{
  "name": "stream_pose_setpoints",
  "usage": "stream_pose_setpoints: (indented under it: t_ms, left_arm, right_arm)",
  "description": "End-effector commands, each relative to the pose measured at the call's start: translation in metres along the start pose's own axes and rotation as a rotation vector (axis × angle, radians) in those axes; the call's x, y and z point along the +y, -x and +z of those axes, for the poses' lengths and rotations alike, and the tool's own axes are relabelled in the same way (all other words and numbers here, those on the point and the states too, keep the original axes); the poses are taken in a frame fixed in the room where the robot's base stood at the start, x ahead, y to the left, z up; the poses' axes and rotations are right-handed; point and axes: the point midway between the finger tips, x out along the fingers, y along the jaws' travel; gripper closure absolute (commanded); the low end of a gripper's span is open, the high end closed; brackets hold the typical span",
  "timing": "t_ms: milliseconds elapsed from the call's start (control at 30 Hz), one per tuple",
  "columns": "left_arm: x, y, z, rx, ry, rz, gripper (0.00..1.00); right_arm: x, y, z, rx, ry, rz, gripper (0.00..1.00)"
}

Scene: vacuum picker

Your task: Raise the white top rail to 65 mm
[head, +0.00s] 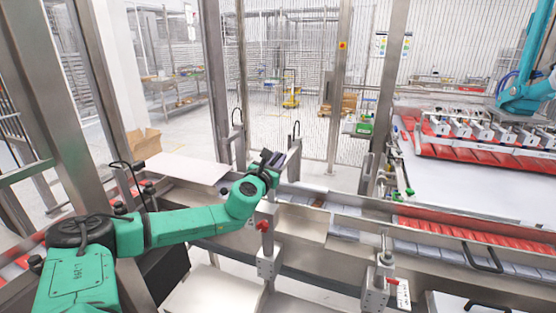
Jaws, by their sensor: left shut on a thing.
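My left arm comes in from the left in green, and its wrist ends over the conveyor near the picture's middle. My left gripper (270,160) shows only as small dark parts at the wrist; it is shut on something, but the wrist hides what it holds. Just below is a metal post bracket (268,262) with a red clamp lever (262,226). A second bracket (376,296) stands to the right, with a small printed label (400,293). Pale metal rail (305,222) runs between the brackets; I cannot tell whether it is the white top rail. No height reading is legible. My right gripper is out of view.
The conveyor carries red packs (450,230) on the right. A flat white panel (185,168) and a cardboard box (145,142) lie behind my arm. Steel uprights (391,80) and a teal picker arm (530,85) stand beyond. A black handle (483,262) sticks out at right.

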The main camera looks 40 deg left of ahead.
Motion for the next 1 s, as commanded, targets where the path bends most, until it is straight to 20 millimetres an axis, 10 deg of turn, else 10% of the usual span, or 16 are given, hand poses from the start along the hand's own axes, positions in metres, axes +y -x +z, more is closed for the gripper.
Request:
stream_pose_setpoints:
  t_ms: [100,567,1000]
  left_arm:
    - [0.003,-0.001,0.006,-0.013,-0.001,0.006,0.54]
    - [0.003,0.006,0.002,-0.007,-0.005,0.005,0.54]
    - [0.0,0.056,0.001,-0.009,-0.008,0.002,0.54]
  right_arm:
    - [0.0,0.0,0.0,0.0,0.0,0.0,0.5]
    - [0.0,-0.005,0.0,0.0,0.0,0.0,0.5]
    - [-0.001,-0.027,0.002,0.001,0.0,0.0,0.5]
